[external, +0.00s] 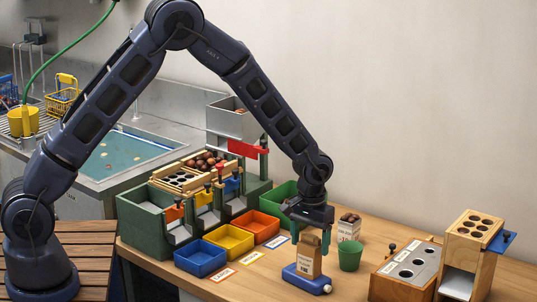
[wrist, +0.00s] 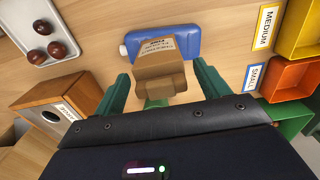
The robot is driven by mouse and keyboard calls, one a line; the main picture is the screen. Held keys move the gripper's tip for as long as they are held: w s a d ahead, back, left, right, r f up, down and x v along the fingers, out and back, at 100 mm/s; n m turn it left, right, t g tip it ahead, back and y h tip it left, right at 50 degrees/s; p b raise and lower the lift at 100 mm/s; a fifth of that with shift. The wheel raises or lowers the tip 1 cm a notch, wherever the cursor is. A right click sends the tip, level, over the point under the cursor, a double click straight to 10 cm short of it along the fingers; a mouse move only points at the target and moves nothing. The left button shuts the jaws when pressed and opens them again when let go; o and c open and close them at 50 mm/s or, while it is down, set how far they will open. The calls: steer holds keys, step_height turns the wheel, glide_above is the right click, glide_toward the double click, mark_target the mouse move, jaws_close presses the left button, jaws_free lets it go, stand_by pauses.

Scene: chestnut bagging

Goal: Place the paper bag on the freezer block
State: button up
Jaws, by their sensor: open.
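The brown paper bag (external: 309,258) stands upright on the blue freezer block (external: 306,281) near the front of the table. Its top is folded and it has a printed label. In the wrist view the bag (wrist: 160,72) hides part of the freezer block (wrist: 180,38). My gripper (external: 311,239) is just above and around the bag's top, with its green fingers apart. In the wrist view one finger is on each side of the bag, with visible gaps, and nothing is gripped (wrist: 161,88).
A green cup (external: 349,256) and a white container of chestnuts (external: 349,227) stand close to the right. Blue (external: 200,259), yellow (external: 229,241) and orange (external: 255,229) bins stand left. A metal-topped box (external: 408,267) and a wooden stand (external: 470,250) are farther right.

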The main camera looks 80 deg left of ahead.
step_height(320, 180, up, 10)
steer(key=s+d+r+m+t, duration=0.15)
steer(key=s+d+r, duration=0.35)
steer(key=s+r, duration=0.5)
steer(key=s+d+r+m+t, duration=0.1)
steer(key=s+d+r+m, duration=0.2)
steer(key=s+d+r, duration=0.7)
steer(key=s+d+r+m+t, duration=0.1)
steer(key=s+r+m, duration=0.1)
steer(key=s, duration=1)
steer(key=s+r+m+t, duration=0.1)
steer(key=s+r, duration=0.3)
steer(key=s, duration=0.8)
steer(key=shift+d+r+m, duration=0.25)
steer(key=shift+d+m, duration=0.1)
steer(key=shift+m, duration=0.4)
